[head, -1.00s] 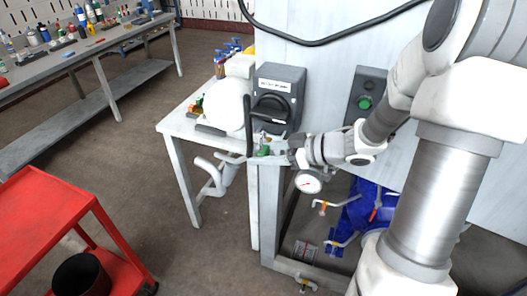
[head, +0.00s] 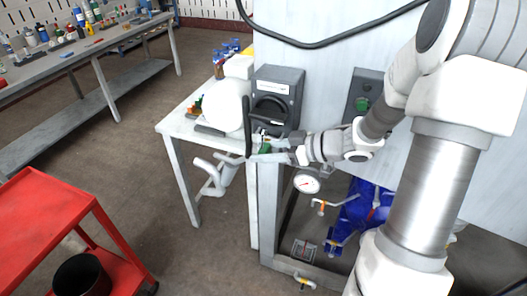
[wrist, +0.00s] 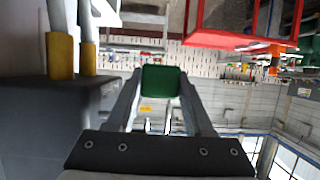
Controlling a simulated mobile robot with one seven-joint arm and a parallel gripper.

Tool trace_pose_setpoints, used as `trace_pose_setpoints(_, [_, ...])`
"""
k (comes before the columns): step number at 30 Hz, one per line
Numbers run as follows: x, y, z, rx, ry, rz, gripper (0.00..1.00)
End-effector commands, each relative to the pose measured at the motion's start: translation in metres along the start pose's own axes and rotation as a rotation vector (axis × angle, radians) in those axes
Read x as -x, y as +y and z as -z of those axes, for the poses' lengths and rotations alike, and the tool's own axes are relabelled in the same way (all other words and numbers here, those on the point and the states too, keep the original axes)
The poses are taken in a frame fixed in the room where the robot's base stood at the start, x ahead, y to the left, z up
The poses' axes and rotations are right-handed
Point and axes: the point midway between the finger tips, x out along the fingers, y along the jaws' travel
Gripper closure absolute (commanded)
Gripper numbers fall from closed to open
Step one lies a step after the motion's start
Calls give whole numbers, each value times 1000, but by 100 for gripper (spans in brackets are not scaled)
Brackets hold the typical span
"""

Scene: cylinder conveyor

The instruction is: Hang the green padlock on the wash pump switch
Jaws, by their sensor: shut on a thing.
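The green padlock (head: 264,147) is between the fingertips of my gripper (head: 268,155), in front of the lower edge of the switch box. In the wrist view the padlock's green body (wrist: 160,82) sits between the two fingers (wrist: 160,100), which are shut on it. The dark grey wash pump switch (head: 287,85) has a label on top and a black rotary handle. It stands just above the padlock. Whether the padlock's shackle touches the switch cannot be told. A dark grey housing (wrist: 35,120) fills the left of the wrist view.
A black upright bar (head: 247,125) stands just left of the padlock. A white rounded vessel (head: 222,106) is on the pale table behind it. A control box with a green button (head: 363,103) is on the panel to the right. A pressure gauge (head: 306,183) hangs below my wrist.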

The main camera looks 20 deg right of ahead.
Motion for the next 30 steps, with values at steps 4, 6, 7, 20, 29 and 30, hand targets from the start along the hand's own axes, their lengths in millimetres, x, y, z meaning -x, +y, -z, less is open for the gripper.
trace_pose_setpoints(4, [1, 7, 4, 5, 6, -3, 100])
trace_pose_setpoints(6, [1, 9, 4, 5, 6, -4, 100])
trace_pose_setpoints(7, [1, 10, 5, 6, 6, -4, 100])
trace_pose_setpoints(20, [1, 23, 6, 9, 8, -5, 100])
trace_pose_setpoints(29, [1, 27, 5, 8, 7, -7, 100])
trace_pose_setpoints(30, [1, 27, 5, 9, 7, -7, 100])
